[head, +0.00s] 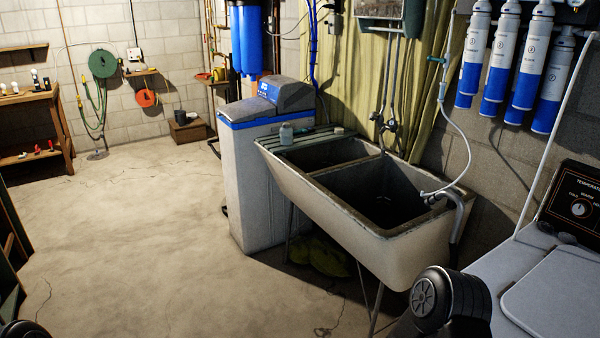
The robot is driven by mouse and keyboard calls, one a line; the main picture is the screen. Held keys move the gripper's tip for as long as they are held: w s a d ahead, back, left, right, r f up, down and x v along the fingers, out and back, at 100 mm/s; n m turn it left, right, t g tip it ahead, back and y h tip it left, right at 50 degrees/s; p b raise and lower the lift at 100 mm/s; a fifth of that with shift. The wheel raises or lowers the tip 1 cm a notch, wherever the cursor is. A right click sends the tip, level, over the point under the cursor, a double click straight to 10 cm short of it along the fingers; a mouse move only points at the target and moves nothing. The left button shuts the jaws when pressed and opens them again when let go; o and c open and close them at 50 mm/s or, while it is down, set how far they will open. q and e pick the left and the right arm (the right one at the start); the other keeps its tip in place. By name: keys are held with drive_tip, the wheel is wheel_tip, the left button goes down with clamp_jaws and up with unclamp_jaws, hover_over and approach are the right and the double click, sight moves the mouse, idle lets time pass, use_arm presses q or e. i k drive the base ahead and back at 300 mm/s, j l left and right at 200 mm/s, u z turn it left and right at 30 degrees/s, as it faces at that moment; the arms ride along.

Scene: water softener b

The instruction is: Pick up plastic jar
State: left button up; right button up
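A small translucent grey-blue plastic jar (287,134) with a pale cap stands upright on the slatted left rim of the double utility sink (345,224). A small low pale item (339,130) sits on the same rim to its right. Neither gripper shows in the head view. Only a dark rounded part of my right arm shows at the bottom right, in front of the sink, and a sliver of my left arm shows at the bottom left corner. Nothing blocks the view of the jar.
A grey water softener (255,165) stands against the sink's left end. A white appliance (540,290) is at the right, and a hose (455,135) hangs over the sink. A yellow bag (320,254) lies under it. The concrete floor (140,240) at left is mostly clear.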

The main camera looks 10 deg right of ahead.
sight(286, 130)
drive_tip(key=i+j+z, duration=0.15)
drive_tip(key=i+z, duration=0.3)
drive_tip(key=i+j+z, duration=0.45)
drive_tip(key=i, duration=0.15)
drive_tip(key=i+j+z, duration=0.95)
drive_tip(key=u, duration=1.3)
drive_tip(key=i+j, duration=0.1)
drive_tip(key=j, duration=0.5)
drive_tip(key=i+j, duration=0.1)
drive_tip(key=j, duration=0.5)
drive_tip(key=i+j, duration=0.1)
drive_tip(key=j, duration=0.5)
drive_tip(key=z, duration=1.85)
